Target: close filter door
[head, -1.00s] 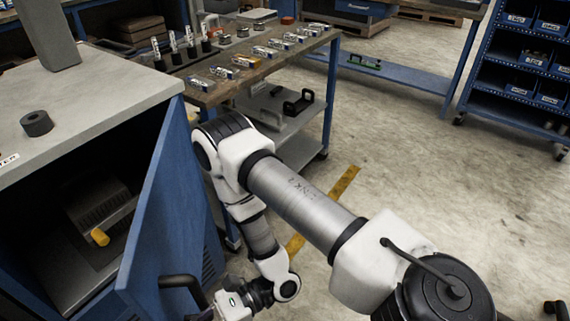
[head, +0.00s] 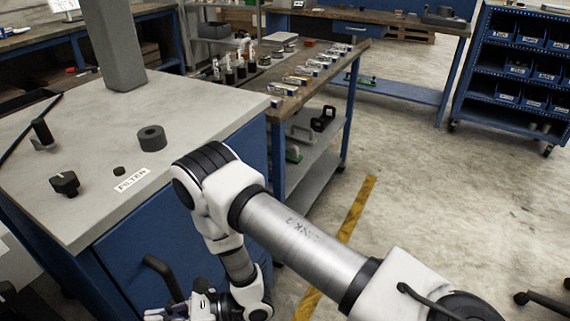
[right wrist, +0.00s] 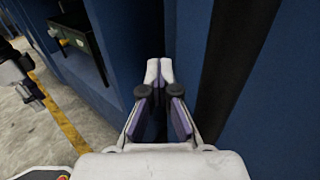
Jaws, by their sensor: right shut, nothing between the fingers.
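The blue filter door (head: 135,245) lies along the cabinet front below the grey top, with its black handle (head: 162,276) on the outside. It looks shut or nearly shut; I cannot tell whether it is fully flush. The cabinet inside is hidden. My right gripper (head: 178,314) is at the bottom of the head view, low beside the handle and partly cut off. In the right wrist view my right gripper (right wrist: 160,70) is shut and empty, with its fingertips close to blue panels; contact cannot be told. My left gripper is not in view.
The grey cabinet top (head: 95,150) carries a FILTER label (head: 131,179), a black ring (head: 151,139), small knobs and a grey column (head: 112,50). A workbench (head: 270,85) with small parts stands behind my right arm. Open floor (head: 430,200) lies to the right.

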